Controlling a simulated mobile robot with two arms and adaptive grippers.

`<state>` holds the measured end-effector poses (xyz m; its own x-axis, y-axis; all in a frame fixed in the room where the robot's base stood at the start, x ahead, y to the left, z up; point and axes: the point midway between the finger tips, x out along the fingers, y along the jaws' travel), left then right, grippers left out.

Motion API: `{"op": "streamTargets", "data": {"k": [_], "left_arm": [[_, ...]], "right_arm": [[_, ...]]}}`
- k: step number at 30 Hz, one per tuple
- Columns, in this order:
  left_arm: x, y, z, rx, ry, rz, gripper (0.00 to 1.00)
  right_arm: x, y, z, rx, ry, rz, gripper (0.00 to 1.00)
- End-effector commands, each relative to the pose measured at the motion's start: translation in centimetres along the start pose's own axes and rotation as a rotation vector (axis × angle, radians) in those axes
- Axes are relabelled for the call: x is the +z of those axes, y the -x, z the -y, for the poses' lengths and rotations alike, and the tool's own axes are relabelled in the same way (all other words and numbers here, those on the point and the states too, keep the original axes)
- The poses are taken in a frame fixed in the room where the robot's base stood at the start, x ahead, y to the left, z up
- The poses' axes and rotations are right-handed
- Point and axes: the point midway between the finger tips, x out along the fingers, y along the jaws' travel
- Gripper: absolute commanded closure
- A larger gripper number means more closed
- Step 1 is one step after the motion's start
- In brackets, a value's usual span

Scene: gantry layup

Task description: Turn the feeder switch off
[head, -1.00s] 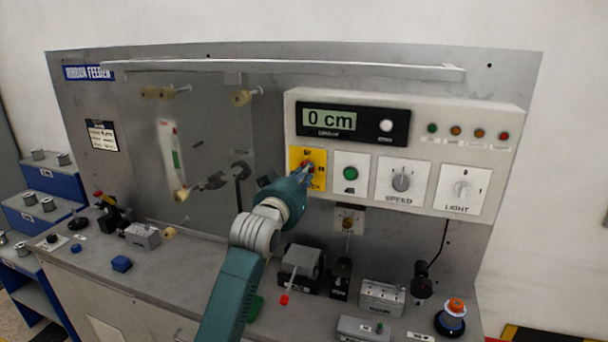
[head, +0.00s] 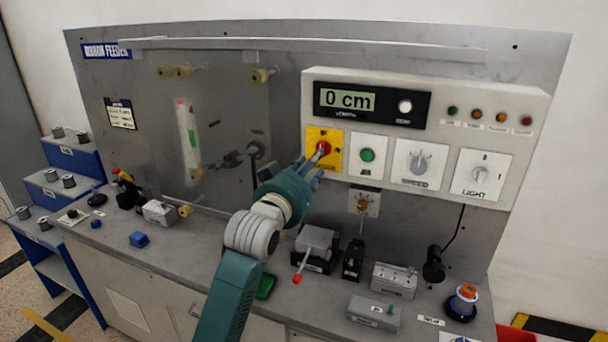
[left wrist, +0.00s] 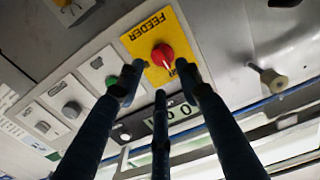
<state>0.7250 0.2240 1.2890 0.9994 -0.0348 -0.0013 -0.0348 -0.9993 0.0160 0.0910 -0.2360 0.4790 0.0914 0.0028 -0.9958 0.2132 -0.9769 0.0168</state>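The feeder switch is a red rotary knob (head: 323,148) on a yellow plate (head: 337,163), at the lower left of the white control panel. In the left wrist view the red knob (left wrist: 162,55) and its yellow plate (left wrist: 143,40) appear upside down, with a pale mark on the knob. I cannot tell which setting it points to. My left gripper (head: 312,168) is just in front of the plate, overlapping its lower left. My right gripper is out of view.
A green button (head: 367,155), a speed dial (head: 418,162) and a light switch (head: 484,174) sit right of the feeder switch. A grey box with a red-tipped lever (head: 316,240) stands on the bench below.

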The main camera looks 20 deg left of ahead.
Motion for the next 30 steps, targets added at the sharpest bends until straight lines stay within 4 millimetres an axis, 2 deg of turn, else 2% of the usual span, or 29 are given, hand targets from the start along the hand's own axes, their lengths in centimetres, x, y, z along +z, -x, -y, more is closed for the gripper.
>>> {"op": "streamTargets", "data": {"k": [3, 9, 14, 26, 28, 30], "left_arm": [[0.1, 2.5, 0.0, 0.0, 0.0, 0.001, 0.65], [0.1, 5.0, 0.0, 0.0, 0.001, 0.002, 0.65], [0.0, 5.6, 0.0, 0.0, 0.001, 0.001, 0.65], [0.1, 5.6, 0.0, 0.0, 0.0, 0.003, 0.65], [0.9, 5.8, 0.0, 0.0, -0.001, 0.019, 0.65], [2.9, 6.4, -0.2, 0.0, -0.006, 0.063, 0.65]], "right_arm": [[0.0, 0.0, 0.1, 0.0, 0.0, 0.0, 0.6], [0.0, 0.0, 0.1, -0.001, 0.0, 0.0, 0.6], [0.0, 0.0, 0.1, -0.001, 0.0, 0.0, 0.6], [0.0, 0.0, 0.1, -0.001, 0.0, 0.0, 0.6], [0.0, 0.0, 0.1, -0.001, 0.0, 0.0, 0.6], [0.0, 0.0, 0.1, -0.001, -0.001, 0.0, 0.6]]}}
